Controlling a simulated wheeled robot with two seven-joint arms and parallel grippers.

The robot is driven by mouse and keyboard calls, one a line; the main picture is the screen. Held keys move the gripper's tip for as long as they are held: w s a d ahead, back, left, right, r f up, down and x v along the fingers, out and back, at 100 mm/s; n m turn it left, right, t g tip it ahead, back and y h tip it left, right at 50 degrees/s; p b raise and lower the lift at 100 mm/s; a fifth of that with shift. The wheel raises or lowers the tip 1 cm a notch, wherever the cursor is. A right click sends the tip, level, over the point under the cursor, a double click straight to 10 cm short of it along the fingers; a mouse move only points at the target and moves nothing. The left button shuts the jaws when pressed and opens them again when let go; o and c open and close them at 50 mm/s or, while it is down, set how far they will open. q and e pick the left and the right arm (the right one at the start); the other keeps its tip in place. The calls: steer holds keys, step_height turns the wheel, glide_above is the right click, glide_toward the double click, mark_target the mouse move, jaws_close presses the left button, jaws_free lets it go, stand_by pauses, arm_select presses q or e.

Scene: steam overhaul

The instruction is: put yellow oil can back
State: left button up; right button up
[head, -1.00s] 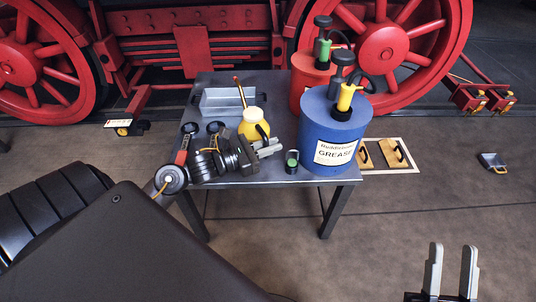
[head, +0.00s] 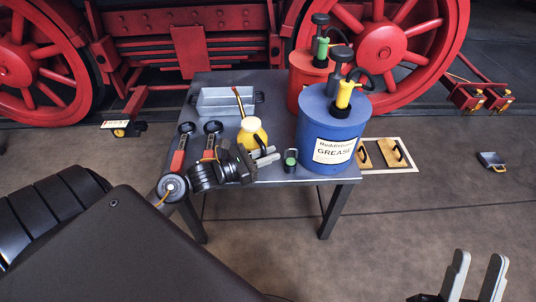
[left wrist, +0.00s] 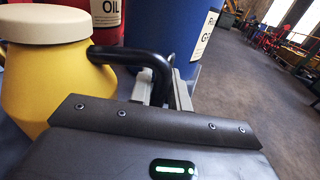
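The yellow oil can (head: 253,136) is upright at the table's near middle, with a cream cap and a thin red-tipped spout rising from it. My left gripper (head: 266,157) is at its right side. In the left wrist view the can (left wrist: 45,80) fills the left, and its black handle (left wrist: 140,56) runs down between my left gripper's fingers (left wrist: 163,90), which are shut on it. The can's base is hidden, so I cannot tell whether it touches the table. My right gripper (head: 478,277) is open and empty over the floor at the lower right.
The metal table (head: 270,88) holds a grey tray (head: 225,101), a blue grease drum (head: 331,128), a red drum (head: 304,78) and a small green-topped container (head: 290,161). Two ring-ended tools, one red-handled (head: 178,160), lie at the left. Locomotive wheels stand behind.

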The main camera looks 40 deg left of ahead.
arm_select(q)
steer(key=o, duration=0.3)
